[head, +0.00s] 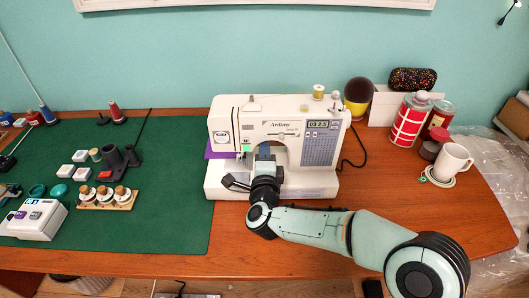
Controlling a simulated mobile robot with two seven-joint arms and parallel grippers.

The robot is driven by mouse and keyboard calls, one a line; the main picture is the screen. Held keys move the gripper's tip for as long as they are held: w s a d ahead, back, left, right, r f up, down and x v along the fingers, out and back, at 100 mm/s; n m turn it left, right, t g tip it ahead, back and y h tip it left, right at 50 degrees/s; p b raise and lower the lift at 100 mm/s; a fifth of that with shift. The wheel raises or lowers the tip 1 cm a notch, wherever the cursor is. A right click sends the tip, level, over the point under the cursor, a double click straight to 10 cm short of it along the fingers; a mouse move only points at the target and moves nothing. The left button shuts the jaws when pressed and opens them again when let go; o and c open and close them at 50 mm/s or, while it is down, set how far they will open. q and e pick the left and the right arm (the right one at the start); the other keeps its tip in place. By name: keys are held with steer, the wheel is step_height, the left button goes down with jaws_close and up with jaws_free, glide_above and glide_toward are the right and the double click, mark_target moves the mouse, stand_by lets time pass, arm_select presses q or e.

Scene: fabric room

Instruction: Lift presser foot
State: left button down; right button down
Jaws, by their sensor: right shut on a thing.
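A white sewing machine (310,158) stands on the wooden table at the right edge of the green mat. My right arm comes in from the lower right, and my right gripper (264,153) reaches under the machine's head into the needle area. It is shut on a small part there, most likely the presser foot lever. The gripper hides that part, the presser foot and the needle. My left gripper is not in view.
The green mat (175,225) holds a wooden rack of spools (107,198), small boxes and a white device (35,220). A red-and-white canister (410,120) and a white mug (452,162) stand at the right. The table front right of the machine is under my arm.

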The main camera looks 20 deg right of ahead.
steer(key=shift+n, duration=0.3)
steer(key=c, duration=1.3)
jaws_free()
steer(key=shift+r, duration=0.2)
steer(key=shift+r, duration=0.15)
